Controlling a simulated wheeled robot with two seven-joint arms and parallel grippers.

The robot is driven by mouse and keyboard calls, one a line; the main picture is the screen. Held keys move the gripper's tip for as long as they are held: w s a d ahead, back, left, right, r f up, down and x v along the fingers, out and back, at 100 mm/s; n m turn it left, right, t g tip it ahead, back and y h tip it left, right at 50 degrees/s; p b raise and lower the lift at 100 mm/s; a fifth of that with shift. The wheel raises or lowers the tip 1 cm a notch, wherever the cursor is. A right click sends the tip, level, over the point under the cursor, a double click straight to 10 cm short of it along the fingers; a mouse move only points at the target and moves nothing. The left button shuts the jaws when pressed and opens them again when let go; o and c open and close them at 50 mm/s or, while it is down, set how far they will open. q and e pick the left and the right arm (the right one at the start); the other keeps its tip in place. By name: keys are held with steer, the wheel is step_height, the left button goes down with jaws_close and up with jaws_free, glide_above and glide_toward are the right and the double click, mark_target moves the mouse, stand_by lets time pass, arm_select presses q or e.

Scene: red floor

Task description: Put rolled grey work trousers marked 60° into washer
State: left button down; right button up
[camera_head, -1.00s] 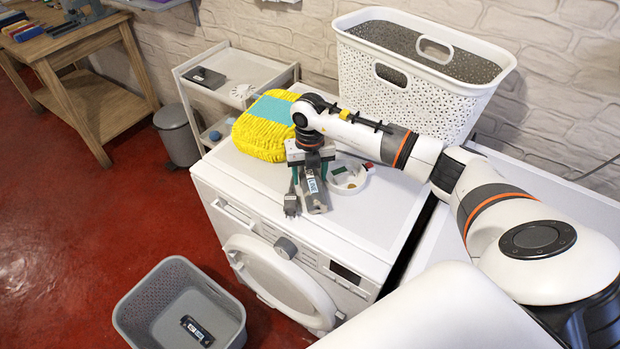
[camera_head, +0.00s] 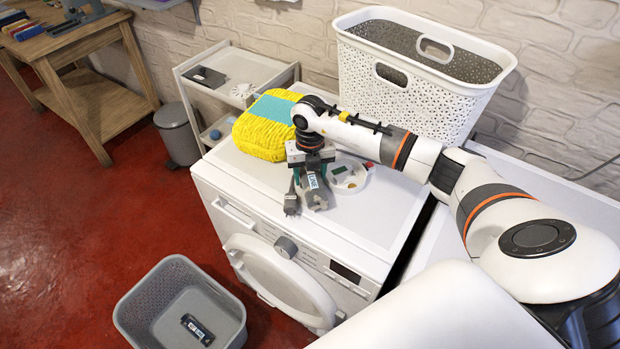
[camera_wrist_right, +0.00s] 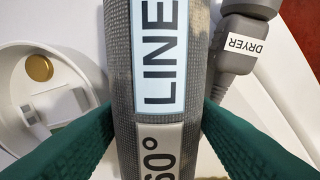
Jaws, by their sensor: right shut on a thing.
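My right gripper (camera_head: 311,178) is over the top of the white washer (camera_head: 345,222), its green fingers shut on a rolled grey cloth bundle (camera_head: 318,197). In the right wrist view the bundle (camera_wrist_right: 157,120) lies between the fingers (camera_wrist_right: 155,135), with a pale "LINE" label and a grey "60°" tag. Whether it touches the washer top is unclear. The washer's round white door (camera_head: 285,283) is at its front; its ring seems to stand out from the front, but I cannot tell how far open. My left gripper is not in view.
A grey plug marked "DRYER" (camera_wrist_right: 240,55) lies beside the bundle. A white dish (camera_head: 357,181) with small items and a yellow bundle (camera_head: 258,140) are on the washer. A white basket (camera_head: 465,95) stands behind. A grey basket (camera_head: 130,312) with a dark labelled item (camera_head: 197,329) is on the floor.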

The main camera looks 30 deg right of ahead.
step_height(320, 180, up, 9)
steer(key=shift+f+b, duration=0.1)
steer(key=shift+b, duration=0.75)
steer(key=n, duration=0.1)
steer(key=a+n, duration=0.1)
steer(key=shift+s+a+r+n, duration=0.1)
steer(key=shift+s+r+n, duration=0.1)
steer(key=shift+n, duration=0.1)
steer(key=s+a+m, duration=0.6)
steer(key=s+m, duration=0.1)
steer(key=m, duration=1)
steer(key=s+a+m, duration=0.6)
steer(key=s+m, duration=0.2)
steer(key=m, duration=0.9)
steer(key=shift+s+a+r, duration=0.2)
steer(key=shift+a+r, duration=0.1)
steer(key=shift+r, duration=0.05)
steer(key=shift+d, duration=0.1)
